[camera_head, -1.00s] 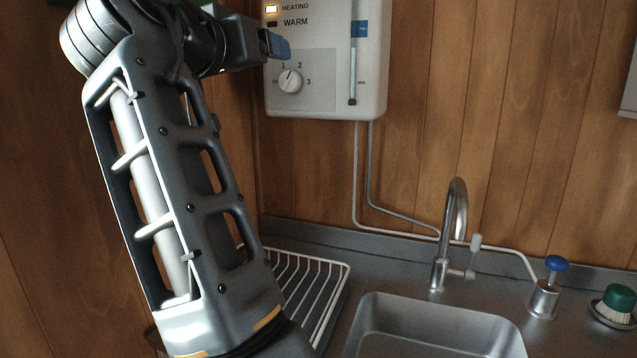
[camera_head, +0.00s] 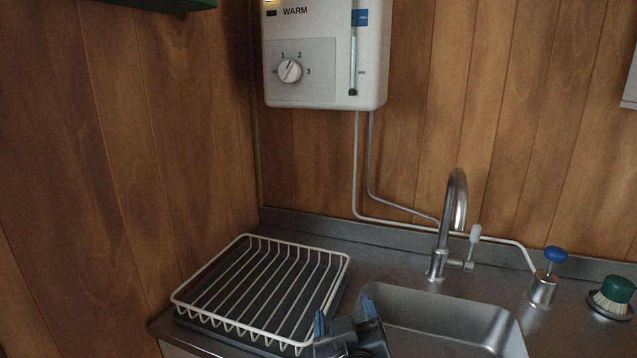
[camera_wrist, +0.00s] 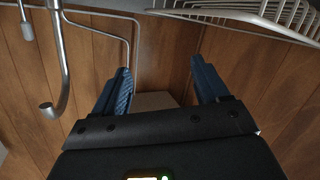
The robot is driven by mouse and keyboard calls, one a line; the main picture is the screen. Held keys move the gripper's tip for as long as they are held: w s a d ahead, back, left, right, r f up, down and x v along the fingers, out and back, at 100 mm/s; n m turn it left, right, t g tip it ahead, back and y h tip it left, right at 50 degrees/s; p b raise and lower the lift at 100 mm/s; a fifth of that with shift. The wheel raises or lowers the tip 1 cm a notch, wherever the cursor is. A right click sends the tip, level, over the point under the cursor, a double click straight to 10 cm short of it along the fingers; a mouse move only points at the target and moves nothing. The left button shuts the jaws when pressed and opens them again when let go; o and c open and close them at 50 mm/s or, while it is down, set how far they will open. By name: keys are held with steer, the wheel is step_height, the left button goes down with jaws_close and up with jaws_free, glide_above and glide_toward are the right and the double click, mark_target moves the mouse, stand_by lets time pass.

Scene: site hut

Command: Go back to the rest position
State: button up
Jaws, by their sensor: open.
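My gripper (camera_head: 345,318) is low at the front of the counter in the head view, between the dish rack and the sink. Its two blue fingers stand apart with nothing between them. In the wrist view my gripper (camera_wrist: 160,92) is also open and empty, with wood panelling and a pale box shape beyond it. The rest of my arm is mostly out of the head view.
A white wire dish rack (camera_head: 190,306) sits left of the sink (camera_head: 415,322). A curved tap (camera_head: 455,205), a blue-topped valve (camera_head: 545,285) and a green brush (camera_head: 615,297) stand along the back. A water heater (camera_head: 335,75) hangs above.

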steer(key=s+d+f+y, duration=0.1)
steer(key=s+d+f, duration=0.3)
steer(key=s, duration=0.3)
steer(key=s+d+f+g, duration=0.1)
steer(key=s+d+f, duration=0.2)
steer(key=s, duration=0.5)
steer(key=s+d+f+y, duration=0.1)
steer(key=s+d+f, duration=0.3)
steer(key=s, duration=0.3)
steer(key=s+d+r+m+h, duration=0.1)
steer(key=s+d+r+m, duration=0.2)
steer(key=s, duration=0.8)
steer(key=s+d+r+m+h, duration=0.1)
steer(key=s+d+r, duration=0.3)
steer(key=s, duration=0.7)
step_height(320, 180, down, 8)
steer(key=b, duration=0.9)
steer(key=shift+s+a, duration=0.15)
steer(key=shift+a, duration=0.25)
